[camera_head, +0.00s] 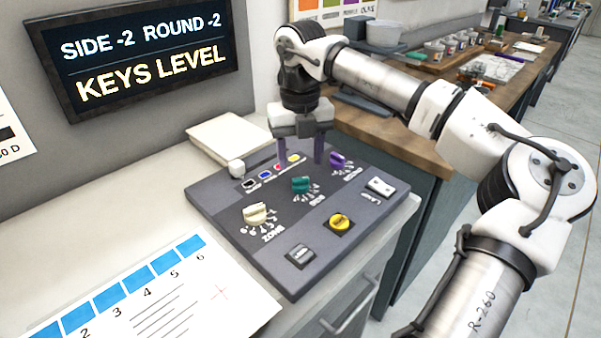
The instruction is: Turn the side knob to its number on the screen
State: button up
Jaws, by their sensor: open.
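The dark control panel (225,205) lies on the light counter. It has a cream knob (256,214), a green knob (301,185) and a purple knob (337,159), each with a ring of marks. A pale round knob (237,169) sits at its back left corner. The printed labels are too small and turned for me to tell which is the side knob. The screen (150,52) reads "SIDE -2 ROUND -2" and "KEYS LEVEL". My gripper (301,152) points down over the panel's back part, open and empty, with its right finger close to the purple knob.
A yellow button (340,223), a grey switch (300,256) and a white switch (379,187) are on the panel's front. Small coloured keys (265,175) line its back. A numbered sheet (170,300) lies front left. A wooden bench (390,140) stands behind right.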

aim_at(300, 179)
notch_tip(300, 179, up, 8)
jog(key=shift+r, duration=0.2)
jog(key=shift+f, duration=0.1)
